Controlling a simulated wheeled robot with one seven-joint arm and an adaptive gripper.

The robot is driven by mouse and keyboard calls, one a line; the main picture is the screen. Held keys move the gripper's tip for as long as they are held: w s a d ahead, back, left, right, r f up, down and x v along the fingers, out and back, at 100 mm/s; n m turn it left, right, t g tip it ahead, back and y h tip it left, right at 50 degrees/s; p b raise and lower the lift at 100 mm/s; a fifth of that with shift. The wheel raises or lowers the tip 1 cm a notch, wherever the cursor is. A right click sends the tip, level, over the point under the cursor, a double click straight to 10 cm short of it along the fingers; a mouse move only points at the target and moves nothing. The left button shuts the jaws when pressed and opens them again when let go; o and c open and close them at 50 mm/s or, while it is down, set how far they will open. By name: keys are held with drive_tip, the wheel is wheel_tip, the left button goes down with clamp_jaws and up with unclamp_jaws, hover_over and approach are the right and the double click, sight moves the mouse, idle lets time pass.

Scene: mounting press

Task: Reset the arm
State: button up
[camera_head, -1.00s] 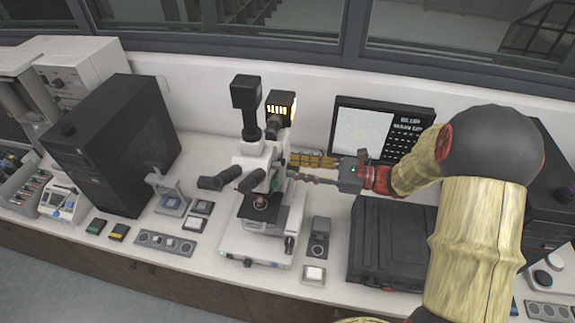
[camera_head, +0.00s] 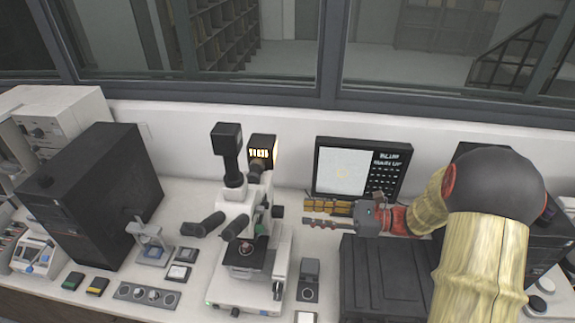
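My arm comes in from the right, with a pale yellow sleeve and a dark round joint. My gripper (camera_head: 322,214) points left, above the worktop, between the microscope and the monitor. Its fingers look like two thin bars, one yellowish and one reddish, with a gap between them that is too small to judge. I see nothing clearly held. The white microscope (camera_head: 240,230) stands just left of the fingertips, and they look apart from it in this view.
A monitor (camera_head: 360,170) stands behind my gripper. A black case (camera_head: 385,280) lies below it. A black computer tower (camera_head: 95,195) stands at the left. Small items, including a grey strip with round wells (camera_head: 147,294), lie at the front. Windows are behind.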

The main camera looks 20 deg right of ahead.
drive_tip(key=s+d+f+n+g+h+b, duration=0.15)
drive_tip(key=s+f+n+g+h, duration=0.25)
drive_tip(key=s+f+n+h, duration=0.4)
drive_tip(key=s+f+n+g+h+b, duration=0.35)
drive_tip(key=s+n, duration=0.25)
drive_tip(key=s, duration=0.3)
drive_tip(key=s+a+r+n+t+h+b, duration=0.3)
drive_tip(key=r+n+t+h+b, duration=0.2)
drive_tip(key=n+b, duration=0.3)
drive_tip(key=shift+a+r+t, duration=0.35)
drive_tip(key=shift+r+t, duration=0.15)
drive_tip(key=shift+t, duration=0.15)
